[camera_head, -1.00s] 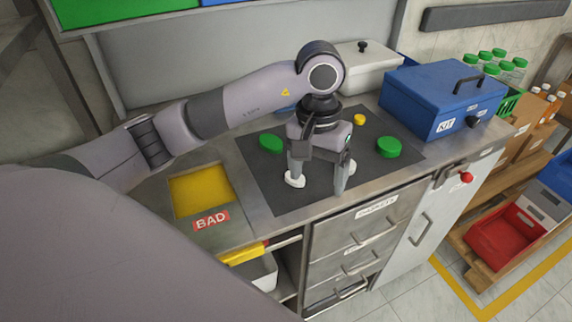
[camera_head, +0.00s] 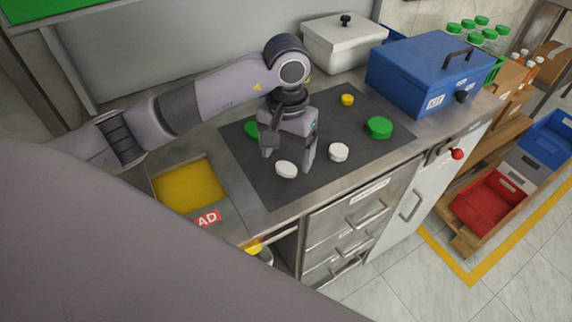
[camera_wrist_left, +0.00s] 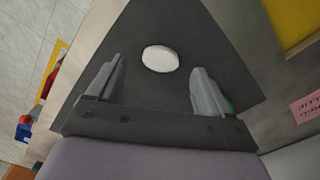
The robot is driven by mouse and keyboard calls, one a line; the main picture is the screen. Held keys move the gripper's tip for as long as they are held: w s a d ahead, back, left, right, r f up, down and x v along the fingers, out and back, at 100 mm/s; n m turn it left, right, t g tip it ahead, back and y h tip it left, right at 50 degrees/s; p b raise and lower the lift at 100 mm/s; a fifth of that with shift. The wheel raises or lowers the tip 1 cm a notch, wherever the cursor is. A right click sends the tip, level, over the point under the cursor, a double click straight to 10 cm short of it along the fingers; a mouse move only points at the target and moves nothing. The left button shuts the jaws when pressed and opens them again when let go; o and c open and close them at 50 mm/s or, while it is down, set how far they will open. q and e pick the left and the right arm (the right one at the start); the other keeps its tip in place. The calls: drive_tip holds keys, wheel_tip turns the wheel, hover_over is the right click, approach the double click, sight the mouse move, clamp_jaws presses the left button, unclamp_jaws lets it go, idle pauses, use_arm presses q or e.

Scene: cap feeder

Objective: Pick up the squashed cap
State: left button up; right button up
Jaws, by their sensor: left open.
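A white oval cap (camera_head: 287,169) that looks squashed lies on the dark mat (camera_head: 310,110). It also shows in the left wrist view (camera_wrist_left: 160,58), ahead of and between the fingers. My left gripper (camera_head: 288,161) is open and empty, pointing down, with one finger on each side of this cap. The fingers (camera_wrist_left: 159,72) do not touch it in the wrist view; their height above the mat is hard to tell. A rounder white cap (camera_head: 338,152) lies just right of the right finger. My right gripper does not show.
A green cap (camera_head: 251,130) is partly hidden behind the left gripper. Another green cap (camera_head: 379,127) and a yellow cap (camera_head: 347,100) lie on the mat. A blue kit box (camera_head: 430,75) and white lidded box (camera_head: 340,45) stand behind. A yellow BAD bin (camera_head: 190,186) is at left.

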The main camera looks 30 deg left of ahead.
sight(286, 169)
use_arm(q)
drive_tip(key=shift+f, duration=1.4)
drive_tip(key=c, duration=1.2)
